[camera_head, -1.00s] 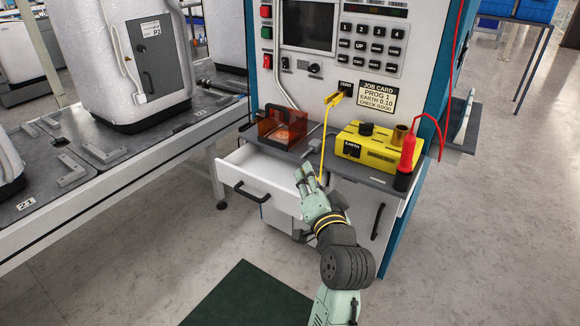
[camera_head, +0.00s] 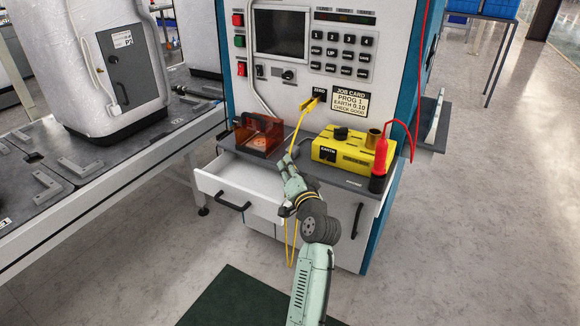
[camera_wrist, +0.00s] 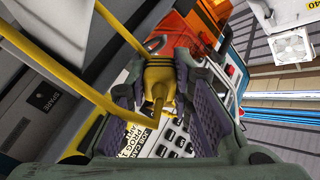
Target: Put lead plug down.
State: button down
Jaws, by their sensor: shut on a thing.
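A yellow lead plug (camera_wrist: 160,78) sits between the two fingers of my gripper (camera_wrist: 156,96), which is shut on it. Yellow cable runs past the plug on the left of the wrist view. In the head view, my gripper (camera_head: 287,163) is above the front edge of the grey worktop, right of the open white drawer (camera_head: 240,182); the held plug is too small to make out there. The yellow lead (camera_head: 300,130) runs from the ZERO socket on the panel down towards my gripper, and a loop of it hangs below.
An orange see-through box (camera_head: 259,136) stands on the worktop (camera_head: 226,139) behind left of my gripper. A yellow EARTH unit (camera_head: 345,149) and a red probe in a black holder (camera_head: 379,167) stand to the right. A job card (camera_head: 348,104) is on the panel.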

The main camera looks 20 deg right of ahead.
jog(key=shift+f+b, duration=0.6)
jog(key=c, duration=1.7)
grip_release()
